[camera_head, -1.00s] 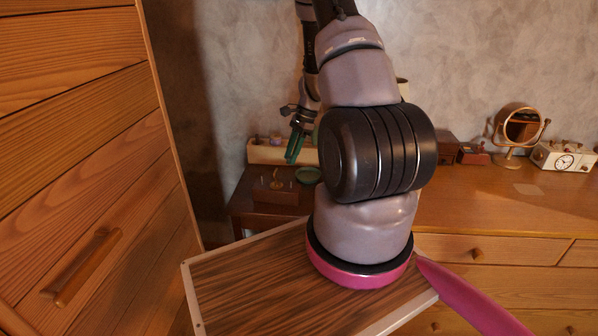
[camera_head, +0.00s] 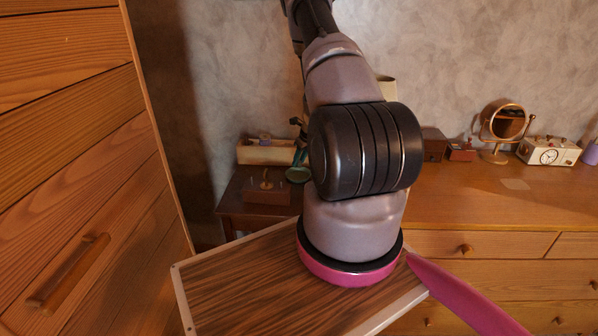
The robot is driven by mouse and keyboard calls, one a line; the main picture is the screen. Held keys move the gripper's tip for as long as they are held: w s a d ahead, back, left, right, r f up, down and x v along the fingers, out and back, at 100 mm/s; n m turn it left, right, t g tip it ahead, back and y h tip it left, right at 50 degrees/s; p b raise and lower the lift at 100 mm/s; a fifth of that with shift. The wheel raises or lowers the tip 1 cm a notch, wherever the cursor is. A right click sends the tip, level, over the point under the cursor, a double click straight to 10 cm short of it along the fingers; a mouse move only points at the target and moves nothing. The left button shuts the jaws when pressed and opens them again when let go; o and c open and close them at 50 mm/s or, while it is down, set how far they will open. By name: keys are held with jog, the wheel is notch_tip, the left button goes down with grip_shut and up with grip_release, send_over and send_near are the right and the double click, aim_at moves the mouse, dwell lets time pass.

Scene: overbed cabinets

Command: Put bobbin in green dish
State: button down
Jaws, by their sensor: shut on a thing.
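The green dish (camera_head: 297,174) sits on the low dark side table, at its right part, and my arm covers some of it. I cannot tell the height of the fingers over the dish.
A wooden box (camera_head: 266,195) with pegs stands left of the dish, and a pale tray (camera_head: 265,153) with small items lies behind. A mirror (camera_head: 503,122), a clock radio (camera_head: 547,151) and small boxes stand on the dresser (camera_head: 465,205). A tall wooden drawer front (camera_head: 75,150) fills the left.

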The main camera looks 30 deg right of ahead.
aim_at(299, 177)
jog(key=shift+f, duration=2.4)
jog(key=shift+f, duration=0.1)
jog(key=c, duration=0.6)
grip_release()
